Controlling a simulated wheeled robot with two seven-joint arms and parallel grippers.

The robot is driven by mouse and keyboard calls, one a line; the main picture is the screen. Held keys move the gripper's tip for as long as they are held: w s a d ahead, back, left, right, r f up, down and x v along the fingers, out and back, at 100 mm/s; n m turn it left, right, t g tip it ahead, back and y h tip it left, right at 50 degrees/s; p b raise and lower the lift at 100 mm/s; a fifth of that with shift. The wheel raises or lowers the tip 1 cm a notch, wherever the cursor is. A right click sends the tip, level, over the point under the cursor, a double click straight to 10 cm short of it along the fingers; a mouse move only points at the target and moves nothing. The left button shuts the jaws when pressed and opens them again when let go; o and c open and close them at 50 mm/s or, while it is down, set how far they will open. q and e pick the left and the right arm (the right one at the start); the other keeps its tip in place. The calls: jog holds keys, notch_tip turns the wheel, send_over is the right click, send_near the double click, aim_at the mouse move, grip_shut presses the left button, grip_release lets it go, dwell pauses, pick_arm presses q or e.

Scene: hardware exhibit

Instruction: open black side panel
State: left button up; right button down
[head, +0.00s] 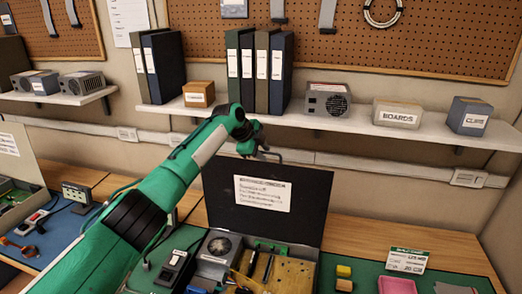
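The black side panel (302,207) stands roughly upright behind an open computer case (296,250), with a white printed label (263,193) on the side facing me. My green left arm reaches up from the bottom left. Its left gripper (266,154) is at the panel's top edge, left of its middle. A small dark bar shows just right of the gripper; I cannot tell whether it is a handle or a finger. The fingers are too small to tell whether they are open or shut, or whether they touch the panel. My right gripper is not in view.
Inside the case are a fan (219,246) and a tan board (292,273). A pink tray (400,286) and a yellow block (343,270) lie to the right. A wall shelf (355,128) with binders and boxes runs above the panel.

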pick_arm(q)
jog(key=shift+r, duration=0.1)
jog(key=b+v, duration=0.5)
jog(key=v, duration=0.8)
jog(key=shift+s+a+r+b, duration=0.2)
jog(key=shift+b, duration=0.1)
